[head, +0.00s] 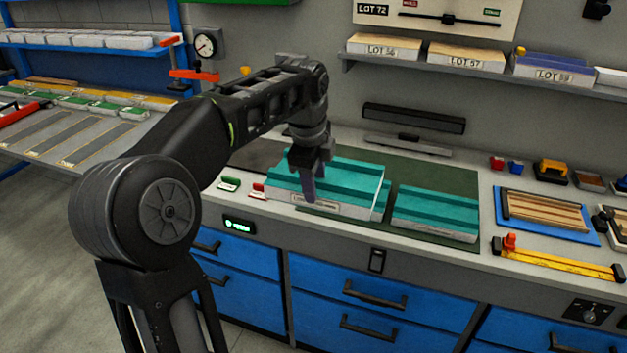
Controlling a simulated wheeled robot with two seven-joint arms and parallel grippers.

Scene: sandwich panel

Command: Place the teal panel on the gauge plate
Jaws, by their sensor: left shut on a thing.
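A ribbed teal panel (345,177) with a pale, labelled front edge is in my left gripper (308,190), which is shut on its front side left of the middle. The panel looks about level. Part of another teal piece (381,205) shows below its right end; I cannot tell whether the two touch. A second ribbed teal panel (436,212) lies to the right on a dark green mat (455,180). A dark flat plate (258,155) lies left of the held panel, partly hidden by my arm. I cannot tell which surface is the gauge plate. My right gripper is not in view.
A green block (229,184) and a red block (259,191) lie left of the held panel. A blue tray (506,205) of wooden strips and a yellow bar tool (560,262) lie at the right. A dark bar (414,118) is on the wall behind.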

